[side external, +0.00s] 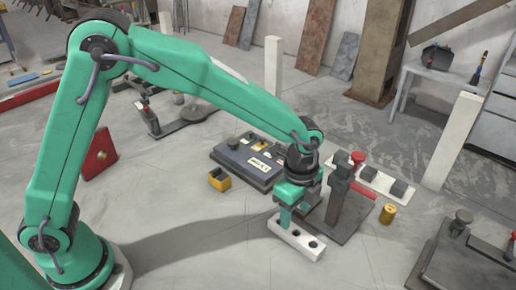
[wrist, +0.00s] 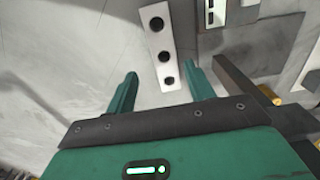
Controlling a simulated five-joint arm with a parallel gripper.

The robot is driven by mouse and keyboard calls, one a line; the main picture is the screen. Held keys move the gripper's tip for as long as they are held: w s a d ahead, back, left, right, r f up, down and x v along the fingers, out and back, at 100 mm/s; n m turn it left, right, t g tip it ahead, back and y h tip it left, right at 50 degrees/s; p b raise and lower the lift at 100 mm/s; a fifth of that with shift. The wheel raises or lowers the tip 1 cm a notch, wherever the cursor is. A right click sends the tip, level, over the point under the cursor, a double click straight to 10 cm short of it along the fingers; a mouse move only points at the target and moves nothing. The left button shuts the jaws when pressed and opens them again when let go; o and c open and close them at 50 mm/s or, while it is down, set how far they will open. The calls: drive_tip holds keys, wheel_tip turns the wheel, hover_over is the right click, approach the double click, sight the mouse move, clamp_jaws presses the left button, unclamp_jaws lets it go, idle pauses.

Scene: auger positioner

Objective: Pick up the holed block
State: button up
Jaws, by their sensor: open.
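The holed block (side external: 296,238) is a white bar with a row of round dark holes, lying on the grey floor in the side view. In the wrist view my gripper (wrist: 161,82) is open, with one finger on each side of the block's near end. I cannot tell how far above the block the fingertips are.
A dark post on a plate (side external: 347,207) stands close right of my gripper. A dark panel box (side external: 247,160) and a yellow box (side external: 219,179) lie behind and left. A yellow cylinder (side external: 388,215) is to the right. Floor left and in front of the block is clear.

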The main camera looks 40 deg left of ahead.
sight(294, 231)
drive_tip(key=shift+f, duration=1.35)
drive_tip(key=shift+f, duration=0.1)
drive_tip(key=shift+f, duration=2.5)
clamp_jaws()
drive_tip(key=shift+w+d+r, duration=0.1)
